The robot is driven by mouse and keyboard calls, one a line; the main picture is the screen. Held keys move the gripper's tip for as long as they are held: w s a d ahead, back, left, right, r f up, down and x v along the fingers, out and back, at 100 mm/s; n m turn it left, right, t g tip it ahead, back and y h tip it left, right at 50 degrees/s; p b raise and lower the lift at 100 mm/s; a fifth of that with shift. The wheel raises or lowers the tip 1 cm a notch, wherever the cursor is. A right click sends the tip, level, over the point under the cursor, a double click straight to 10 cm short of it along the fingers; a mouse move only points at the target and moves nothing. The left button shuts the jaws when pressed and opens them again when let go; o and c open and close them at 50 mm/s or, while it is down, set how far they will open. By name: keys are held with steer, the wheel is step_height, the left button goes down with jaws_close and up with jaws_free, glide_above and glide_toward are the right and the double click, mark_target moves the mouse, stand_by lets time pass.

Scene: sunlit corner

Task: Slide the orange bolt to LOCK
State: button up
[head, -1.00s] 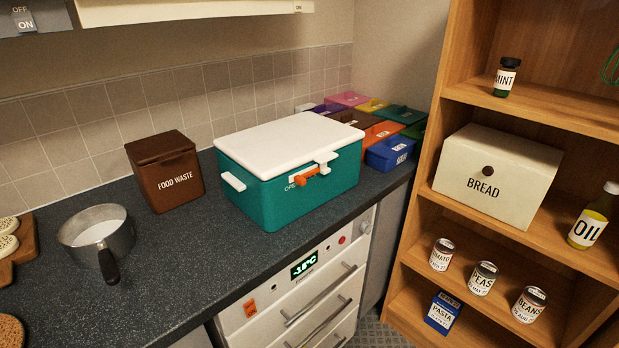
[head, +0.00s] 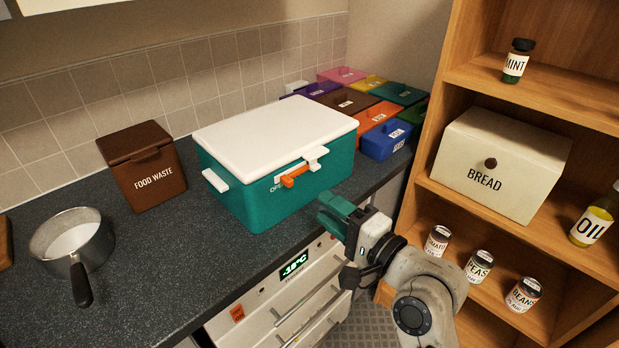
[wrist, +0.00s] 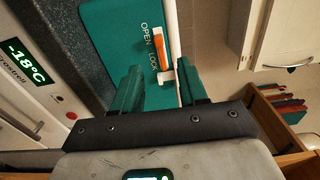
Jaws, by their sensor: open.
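The orange bolt (head: 294,175) sits on the front of a teal cooler box (head: 230,195) with a white lid (head: 275,138). In the wrist view the bolt (wrist: 160,48) lies along the words OPEN and LOCK (wrist: 153,62), in a white bracket (wrist: 166,76). In the head view it sticks out to the left of the white latch (head: 316,155), with OPEN partly readable beside it. My gripper (head: 330,215) is in front of the box's right part, below the bolt and apart from it. In the wrist view its teal fingers (wrist: 158,88) are spread and empty.
A food waste bin (head: 145,175) and a pot (head: 72,240) stand left on the dark counter. Coloured boxes (head: 375,118) stand behind the cooler's right side. A wooden shelf with a bread box (head: 497,165) rises at right. Drawers (head: 290,315) lie below the counter.

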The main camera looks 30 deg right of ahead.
mark_target(291, 185)
steer(key=p+x, duration=0.1)
steer(key=x, duration=0.9)
steer(key=shift+w+a, duration=0.1)
steer(key=shift+c, duration=0.4)
steer(key=shift+f, duration=0.1)
jaws_close()
